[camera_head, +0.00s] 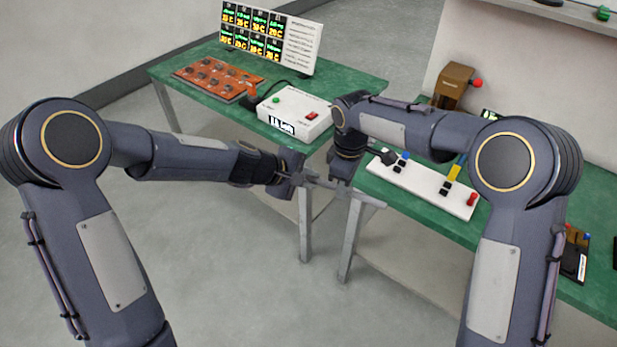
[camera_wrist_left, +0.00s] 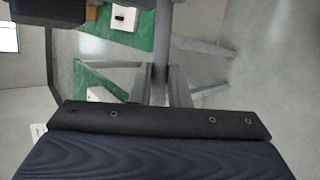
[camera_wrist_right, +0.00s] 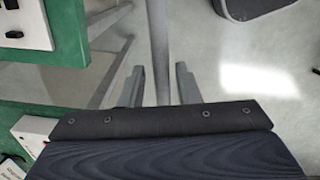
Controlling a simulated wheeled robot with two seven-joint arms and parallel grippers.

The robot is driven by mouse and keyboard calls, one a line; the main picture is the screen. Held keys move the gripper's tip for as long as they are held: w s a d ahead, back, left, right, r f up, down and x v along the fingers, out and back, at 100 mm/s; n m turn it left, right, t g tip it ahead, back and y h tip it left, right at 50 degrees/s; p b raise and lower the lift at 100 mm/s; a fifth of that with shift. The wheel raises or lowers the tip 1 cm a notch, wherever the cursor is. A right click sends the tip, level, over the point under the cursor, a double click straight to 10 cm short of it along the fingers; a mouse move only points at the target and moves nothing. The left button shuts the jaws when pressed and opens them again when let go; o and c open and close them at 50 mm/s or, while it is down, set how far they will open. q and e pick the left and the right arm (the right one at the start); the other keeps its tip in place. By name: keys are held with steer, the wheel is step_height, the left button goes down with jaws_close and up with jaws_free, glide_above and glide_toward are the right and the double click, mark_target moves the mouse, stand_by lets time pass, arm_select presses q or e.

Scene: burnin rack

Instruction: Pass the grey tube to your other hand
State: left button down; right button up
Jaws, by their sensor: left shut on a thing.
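The grey tube (camera_wrist_left: 162,45) is held in the air between my two hands, in front of the gap between the tables. My left gripper (camera_head: 302,181) is shut on it; in the left wrist view its fingers close on the tube from both sides. My right gripper (camera_head: 338,187) is at the tube, just right of the left one. In the right wrist view the tube (camera_wrist_right: 158,45) passes between its two fingers, with a gap on each side, so this gripper is open around it. The tube's far end is hard to make out in the head view.
The left green table (camera_head: 355,83) carries an orange board (camera_head: 217,78), a white box (camera_head: 294,112) and a display panel (camera_head: 268,38). The right green table (camera_head: 445,222) holds a white strip with coloured parts (camera_head: 420,185) and a brown device (camera_head: 455,85). Floor below is clear.

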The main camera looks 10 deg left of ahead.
steer(key=shift+o, duration=1)
step_height(320, 180, up, 12)
steer(key=s+d+r+m+y, duration=0.1)
steer(key=s+d+r+m, duration=0.25)
steer(key=d, duration=0.35)
steer(key=s+d+m+t+y, duration=0.2)
steer(key=s+d+m, duration=0.2)
steer(key=s+d, duration=0.5)
steer(key=s+d+f+m+t, duration=0.1)
steer(key=s+f+m, duration=0.2)
steer(key=s, duration=0.5)
steer(key=s+d+f+m+t, duration=0.1)
steer(key=s+f+m, duration=0.3)
steer(key=s, duration=0.4)
steer(key=shift+s+f+m+t+y, duration=0.2)
steer(key=shift+s+m+t+y, duration=0.2)
steer(key=shift+m+t, duration=0.4)
